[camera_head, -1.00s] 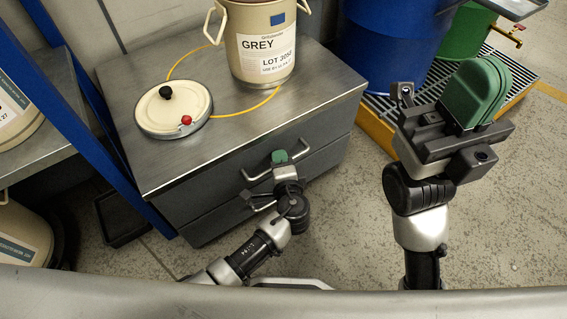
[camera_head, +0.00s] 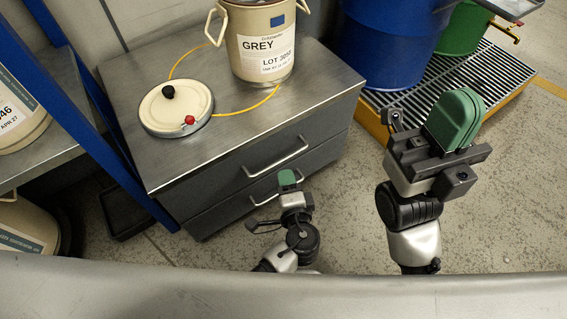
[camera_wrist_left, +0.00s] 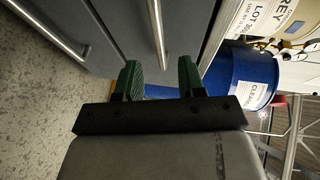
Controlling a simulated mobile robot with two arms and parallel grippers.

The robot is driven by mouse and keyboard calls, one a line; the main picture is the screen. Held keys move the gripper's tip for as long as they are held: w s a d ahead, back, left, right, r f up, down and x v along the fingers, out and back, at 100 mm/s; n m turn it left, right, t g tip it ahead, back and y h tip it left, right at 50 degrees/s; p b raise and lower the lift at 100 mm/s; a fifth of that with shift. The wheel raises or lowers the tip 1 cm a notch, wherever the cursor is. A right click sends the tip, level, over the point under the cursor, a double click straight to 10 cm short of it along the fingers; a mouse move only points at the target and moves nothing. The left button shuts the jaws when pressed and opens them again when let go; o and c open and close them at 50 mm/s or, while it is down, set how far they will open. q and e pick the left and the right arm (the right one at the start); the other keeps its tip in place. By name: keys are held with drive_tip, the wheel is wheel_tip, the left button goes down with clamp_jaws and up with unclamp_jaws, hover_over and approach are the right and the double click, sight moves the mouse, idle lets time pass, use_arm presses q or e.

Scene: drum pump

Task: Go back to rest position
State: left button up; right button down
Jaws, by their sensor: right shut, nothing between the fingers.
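My left gripper (camera_head: 287,178) is in front of the grey drawer cabinet, low beside its drawer handles. In the left wrist view its two green fingers (camera_wrist_left: 160,80) stand apart with nothing between them. My right gripper (camera_head: 456,118) is raised at the right, over the floor and clear of the cabinet. Its green fingers are together and hold nothing.
The grey cabinet (camera_head: 228,140) carries a pail labelled GREY (camera_head: 262,45) and a round lid (camera_head: 175,107) with a black knob and a red knob. A blue drum (camera_head: 385,45) stands on a grated pallet (camera_head: 508,70). A blue post (camera_head: 95,130) rises at the left. Floor at the right is open.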

use_arm(q)
drive_tip(key=shift+v, duration=1.1)
